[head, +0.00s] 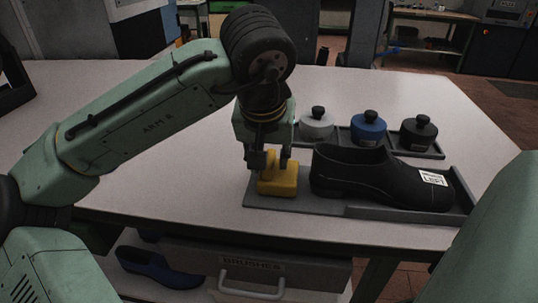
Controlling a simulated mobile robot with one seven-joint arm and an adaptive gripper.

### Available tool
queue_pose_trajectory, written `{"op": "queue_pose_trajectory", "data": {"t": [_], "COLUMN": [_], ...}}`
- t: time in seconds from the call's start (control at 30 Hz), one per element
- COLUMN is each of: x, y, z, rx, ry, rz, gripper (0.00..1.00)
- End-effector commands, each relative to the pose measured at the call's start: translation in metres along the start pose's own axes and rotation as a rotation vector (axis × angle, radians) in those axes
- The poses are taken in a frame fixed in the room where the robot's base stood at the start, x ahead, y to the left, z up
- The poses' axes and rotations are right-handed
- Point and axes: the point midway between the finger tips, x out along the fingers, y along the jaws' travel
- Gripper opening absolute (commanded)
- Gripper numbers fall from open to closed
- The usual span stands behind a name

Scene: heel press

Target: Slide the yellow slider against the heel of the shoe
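The yellow slider (280,186) sits at the left end of the grey tray (330,206) on the table. The black shoe (375,181) lies along the tray, its heel towards the slider and its toe to the right. A narrow gap shows between slider and heel. My gripper (270,162) points down at the slider, with a finger on either side of its yellow upper part. The fingers hide some of that part, and I cannot tell whether they press on it.
Behind the shoe, a dark rack (400,149) holds a white pot (316,127), a blue pot (367,131) and a black pot (418,135) with knobbed lids. The table (180,165) is clear to the left. A drawer labelled BRUSHES (252,265) and a blue shoe (160,270) are below.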

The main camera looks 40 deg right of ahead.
Motion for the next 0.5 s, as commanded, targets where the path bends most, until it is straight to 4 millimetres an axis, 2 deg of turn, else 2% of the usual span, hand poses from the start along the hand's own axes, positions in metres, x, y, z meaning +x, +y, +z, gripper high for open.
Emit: {"op": "queue_pose_trajectory", "data": {"t": [0.07,0.43,0.5], "x": [-0.0002,-0.0003,-0.0003], "y": [0.0000,0.0000,-0.0001], "z": [0.0000,-0.0001,-0.0001], "rx": [0.000,0.000,0.000], "ry": [0.000,0.000,0.000], "rz": [0.000,0.000,0.000], "gripper": [0.25,0.00,0.00]}}
